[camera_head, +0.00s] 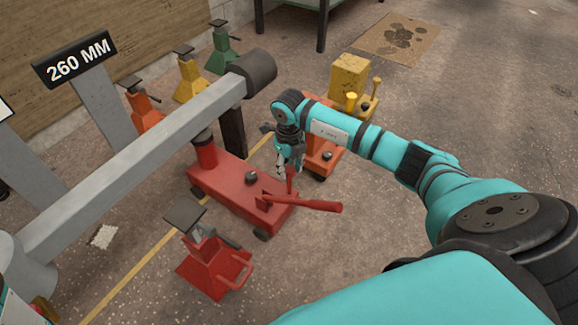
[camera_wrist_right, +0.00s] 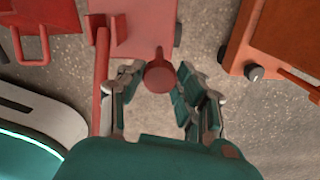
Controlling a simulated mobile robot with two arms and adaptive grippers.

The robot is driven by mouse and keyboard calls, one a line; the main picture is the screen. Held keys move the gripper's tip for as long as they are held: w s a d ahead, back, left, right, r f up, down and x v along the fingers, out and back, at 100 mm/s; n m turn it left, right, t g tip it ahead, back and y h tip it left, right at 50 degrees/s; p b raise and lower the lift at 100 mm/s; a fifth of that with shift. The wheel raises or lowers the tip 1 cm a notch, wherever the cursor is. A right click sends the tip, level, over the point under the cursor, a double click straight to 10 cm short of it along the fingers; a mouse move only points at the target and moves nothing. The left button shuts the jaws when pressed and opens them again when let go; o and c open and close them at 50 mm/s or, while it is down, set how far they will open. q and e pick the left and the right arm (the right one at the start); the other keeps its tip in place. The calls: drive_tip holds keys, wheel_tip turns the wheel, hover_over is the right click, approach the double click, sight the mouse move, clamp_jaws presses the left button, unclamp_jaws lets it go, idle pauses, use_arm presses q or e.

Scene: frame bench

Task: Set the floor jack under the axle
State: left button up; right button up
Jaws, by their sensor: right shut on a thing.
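The axle is a long grey beam (camera_head: 140,150) with a dark end cap (camera_head: 255,70), running from lower left to upper middle in the head view. The red floor jack (camera_head: 225,190) stands on the floor at the beam's near side. Its red lifting post (camera_head: 205,150) has a dark top close to the beam's underside; I cannot tell whether they touch. My right gripper (camera_head: 288,166) is shut on the jack's upright red knob post (camera_head: 291,182). In the right wrist view the gripper fingers (camera_wrist_right: 163,108) flank the round red knob (camera_wrist_right: 158,75).
A red stand (camera_head: 210,265) is left of the jack's near end. An orange jack (camera_head: 322,155) is close on its right; a yellow one (camera_head: 365,108) is farther back. Orange (camera_head: 145,115), yellow (camera_head: 190,80) and green (camera_head: 221,50) stands line the far side. A "260 MM" sign (camera_head: 75,60) stands left.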

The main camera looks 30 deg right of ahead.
clamp_jaws()
drive_tip(key=shift+w+a, duration=0.25)
drive_tip(key=shift+w, duration=0.4)
drive_tip(key=shift+w+a, duration=0.25)
drive_tip(key=shift+w, duration=0.4)
drive_tip(key=shift+r, duration=0.1)
drive_tip(key=o, duration=0.8)
unclamp_jaws()
drive_tip(key=shift+o, duration=0.3)
wheel_tip(320, 180, up, 12)
